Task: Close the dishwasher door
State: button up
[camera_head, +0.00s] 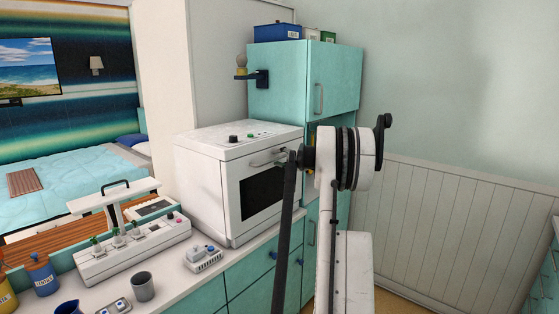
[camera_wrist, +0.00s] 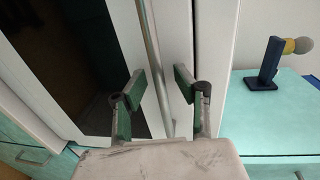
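The dishwasher (camera_head: 215,185) is a white box on the counter with a dark-windowed front door (camera_head: 240,212). In the head view the door looks upright and shut or nearly shut; my arm hides part of its right side. The door's bar handle (camera_head: 265,162) runs along its top edge. In the wrist view the door (camera_wrist: 108,122) fills the left, and the handle bar (camera_wrist: 151,50) passes between my fingers. My gripper (camera_wrist: 155,82) is open, its two fingers apart on either side of the bar. I cannot tell whether they touch it.
A tall teal cabinet (camera_head: 285,80) stands behind the dishwasher, with a black bracket (camera_head: 262,78) on its side. Small devices and a grey cup (camera_head: 143,287) crowd the counter at left. Teal drawers (camera_head: 250,278) lie below. The panelled wall at right is clear.

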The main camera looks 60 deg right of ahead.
jog(key=shift+s, duration=0.2)
jog(key=v, duration=1.1)
jog(key=shift+s, duration=0.35)
jog(key=shift+w+a+r, duration=0.1)
jog(key=shift+a, duration=0.05)
